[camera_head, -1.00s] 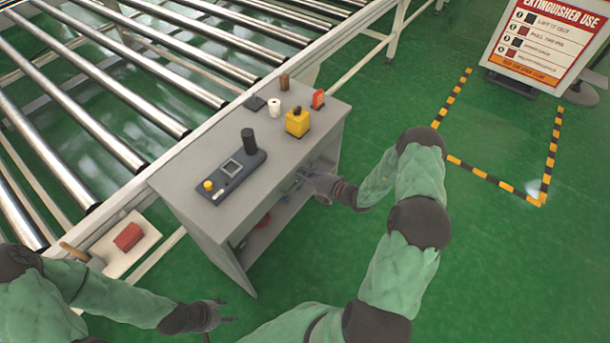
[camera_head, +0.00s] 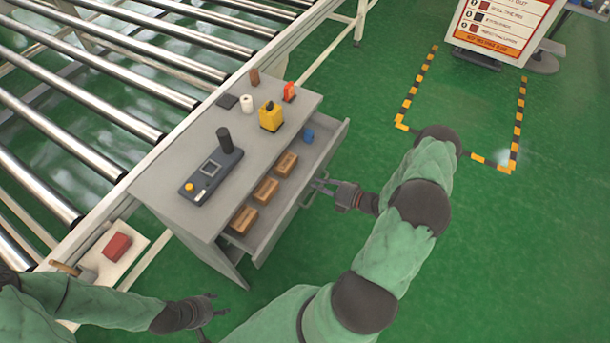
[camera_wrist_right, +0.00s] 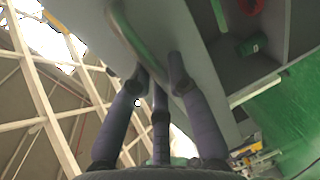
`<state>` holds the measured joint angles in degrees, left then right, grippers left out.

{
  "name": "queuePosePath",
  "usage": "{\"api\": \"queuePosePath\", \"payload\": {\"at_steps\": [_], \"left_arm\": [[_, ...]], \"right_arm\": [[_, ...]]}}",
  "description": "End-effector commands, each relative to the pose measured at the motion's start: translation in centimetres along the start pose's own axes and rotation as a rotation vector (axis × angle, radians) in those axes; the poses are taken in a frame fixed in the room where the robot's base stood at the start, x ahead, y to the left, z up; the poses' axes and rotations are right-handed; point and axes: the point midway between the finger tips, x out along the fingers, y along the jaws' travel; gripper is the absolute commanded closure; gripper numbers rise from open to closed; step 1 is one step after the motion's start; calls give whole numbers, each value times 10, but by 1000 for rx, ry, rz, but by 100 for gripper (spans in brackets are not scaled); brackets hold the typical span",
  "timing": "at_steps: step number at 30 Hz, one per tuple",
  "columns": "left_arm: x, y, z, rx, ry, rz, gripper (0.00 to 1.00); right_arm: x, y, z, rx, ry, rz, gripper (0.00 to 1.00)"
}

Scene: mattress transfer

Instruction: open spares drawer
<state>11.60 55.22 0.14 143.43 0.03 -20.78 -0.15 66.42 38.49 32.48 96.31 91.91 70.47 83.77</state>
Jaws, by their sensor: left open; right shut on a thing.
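The spares drawer (camera_head: 287,215) stands pulled out from the grey cabinet (camera_head: 160,180) in the head view. Inside lie several small wooden boxes (camera_head: 266,189) in a row and a blue round item (camera_head: 309,135) at the far end. My right gripper (camera_head: 318,188) is shut on the drawer handle at the middle of the drawer front. In the right wrist view its fingers (camera_wrist_right: 160,75) close around the bar-like handle (camera_wrist_right: 135,35). My left gripper (camera_head: 213,305) is open and empty, low in front of the cabinet, apart from it.
On the cabinet top are a dark control box (camera_head: 212,172), a yellow item (camera_head: 271,117), a white roll (camera_head: 246,103) and a red item (camera_head: 289,92). A roller conveyor (camera_head: 90,110) runs behind. A red block (camera_head: 117,246) lies on a side shelf. Green floor at right is open.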

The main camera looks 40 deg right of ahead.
Motion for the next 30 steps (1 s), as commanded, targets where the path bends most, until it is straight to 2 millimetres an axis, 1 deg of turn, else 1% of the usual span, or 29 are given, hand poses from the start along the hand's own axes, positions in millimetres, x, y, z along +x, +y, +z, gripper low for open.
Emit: {"api": "queuePosePath", "payload": {"at_steps": [1, 3, 9, 13, 23, 24, 26, 30], "left_arm": [[-2, 1, 0, 0, 0, 0, 46], [-4, 1, 0, 0, 0, 0, 46], [-6, 2, 0, 0, 0, 0, 46], [-6, 2, 0, 0, 0, 0, 46], [-6, 2, 0, 0, 0, 0, 46], [-6, 2, 0, 0, 0, 0, 46], [-6, 2, 0, 0, 0, 0, 46], [-6, 2, 0, 0, 0, 0, 46]], "right_arm": [[-9, -2, -1, 4, -1, -1, 100], [-19, -4, -1, 3, 0, -1, 100], [-36, -8, -2, 3, 2, -1, 100], [-40, -9, -2, 2, 4, -1, 100], [-40, -10, -2, 3, 4, -1, 100], [-40, -10, -2, 3, 4, -1, 74], [-40, -10, -2, 3, 4, -1, 57], [-40, -9, -1, 2, 3, 0, 57]]}}
